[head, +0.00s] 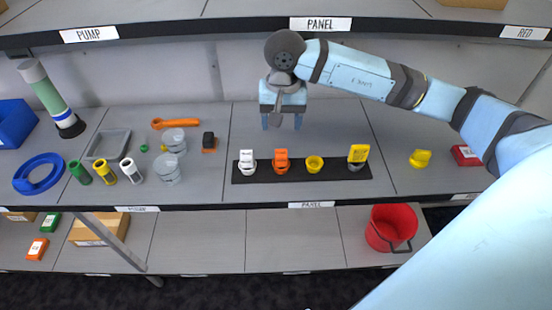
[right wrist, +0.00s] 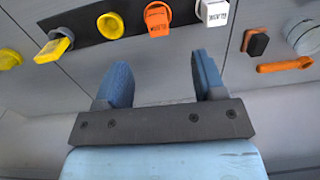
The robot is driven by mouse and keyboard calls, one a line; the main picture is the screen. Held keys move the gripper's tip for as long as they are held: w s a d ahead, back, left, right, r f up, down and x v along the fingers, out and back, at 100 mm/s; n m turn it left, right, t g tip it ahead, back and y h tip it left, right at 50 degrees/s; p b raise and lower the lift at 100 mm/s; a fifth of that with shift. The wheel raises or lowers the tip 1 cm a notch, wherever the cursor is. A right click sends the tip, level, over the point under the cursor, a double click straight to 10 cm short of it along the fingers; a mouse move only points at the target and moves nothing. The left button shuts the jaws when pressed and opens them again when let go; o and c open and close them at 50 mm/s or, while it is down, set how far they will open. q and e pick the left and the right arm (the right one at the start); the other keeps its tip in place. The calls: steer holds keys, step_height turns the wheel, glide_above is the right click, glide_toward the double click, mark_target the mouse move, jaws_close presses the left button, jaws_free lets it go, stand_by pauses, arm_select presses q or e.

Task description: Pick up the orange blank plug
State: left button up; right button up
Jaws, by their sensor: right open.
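An orange fitting with an upright printed tag (head: 281,160), which looks like the orange blank plug, sits in the black panel strip (head: 300,178) between a white fitting and a yellow one. It also shows at the top of the right wrist view (right wrist: 157,20). My right gripper (head: 282,121) points down over the shelf behind the strip, apart from the orange fitting. Its two blue fingers (right wrist: 162,75) are spread with nothing between them. My left gripper is not in view.
A white tagged fitting (head: 247,162), a yellow fitting (head: 314,163) and a yellow-tagged one (head: 358,154) share the strip. A small orange-and-black piece (head: 208,143) and an orange wrench (head: 175,123) lie left. A yellow piece (head: 420,158) lies right. The shelf behind the strip is clear.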

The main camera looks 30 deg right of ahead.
steer(key=f, duration=0.5)
steer(key=d+f, duration=0.1)
steer(key=f, duration=0.1)
steer(key=shift+w+f, duration=0.15)
steer(key=shift+f, duration=0.15)
steer(key=shift+a+f+p, duration=0.1)
steer(key=shift+f+p, duration=0.2)
steer(key=shift+f, duration=0.2)
step_height(320, 180, down, 5)
steer(key=shift+w+a+r+p, duration=0.1)
steer(key=shift+w+p, duration=0.05)
steer(key=shift+p, duration=0.15)
steer(key=c, duration=1)
step_height(320, 180, up, 19)
step_height(320, 180, up, 6)
steer(key=p, duration=0.1)
glide_above(281, 153)
